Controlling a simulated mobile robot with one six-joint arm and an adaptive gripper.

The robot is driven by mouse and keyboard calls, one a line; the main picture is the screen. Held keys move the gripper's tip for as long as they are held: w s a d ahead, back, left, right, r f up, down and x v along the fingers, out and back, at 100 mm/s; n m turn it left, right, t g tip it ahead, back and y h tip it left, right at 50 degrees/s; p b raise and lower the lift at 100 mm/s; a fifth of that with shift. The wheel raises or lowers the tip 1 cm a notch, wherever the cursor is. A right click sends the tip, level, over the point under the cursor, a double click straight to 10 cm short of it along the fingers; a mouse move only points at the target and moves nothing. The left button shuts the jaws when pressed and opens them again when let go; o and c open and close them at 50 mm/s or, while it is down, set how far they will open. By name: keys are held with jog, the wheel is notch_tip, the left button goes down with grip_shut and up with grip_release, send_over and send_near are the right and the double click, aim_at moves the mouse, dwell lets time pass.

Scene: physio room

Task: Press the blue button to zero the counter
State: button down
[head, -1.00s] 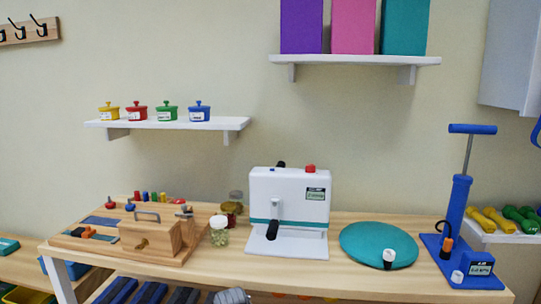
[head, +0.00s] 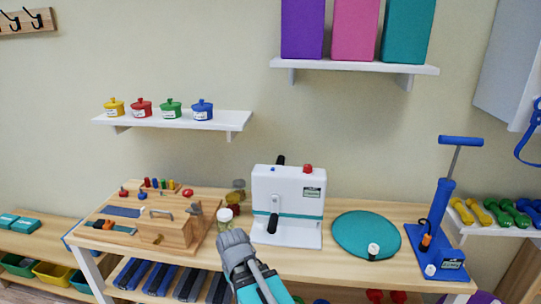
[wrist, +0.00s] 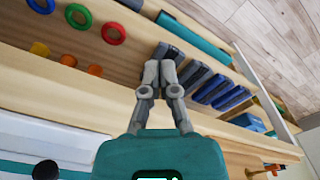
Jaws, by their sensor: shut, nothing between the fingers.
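The white machine (head: 289,205) stands on the wooden table, with a teal stripe, a crank with a black grip (head: 273,223) and a small display (head: 312,192) on its front. A small blue button (head: 272,169) is on its top left, and a larger red knob (head: 308,168) is on its top right. My gripper (head: 231,236) is in front of the table, below and left of the machine, apart from the button. Its grey fingers are closed together and empty in the wrist view (wrist: 159,68). The wrist view shows part of the white machine (wrist: 55,138), but not the blue button.
A jar with a white lid (head: 225,217) stands close behind my gripper. A wooden activity board (head: 170,226) is left of it. A teal disc (head: 366,234) and a blue pump (head: 436,235) stand to the right. A shelf with small pots (head: 175,119) hangs above.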

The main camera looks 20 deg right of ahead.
notch_tip(320, 180, up, 18)
jog(key=w+d+p, duration=0.1)
jog(key=w+p, duration=0.1)
jog(key=p, duration=1.5)
notch_tip(320, 180, up, 17)
jog(key=m+t+p, duration=0.9)
jog(key=p, duration=0.2)
send_over(273, 169)
jog(key=shift+w, duration=0.1)
jog(key=shift+f, duration=0.2)
notch_tip(273, 169, down, 8)
jog(key=b, duration=0.9)
jog(key=shift+f, duration=0.25)
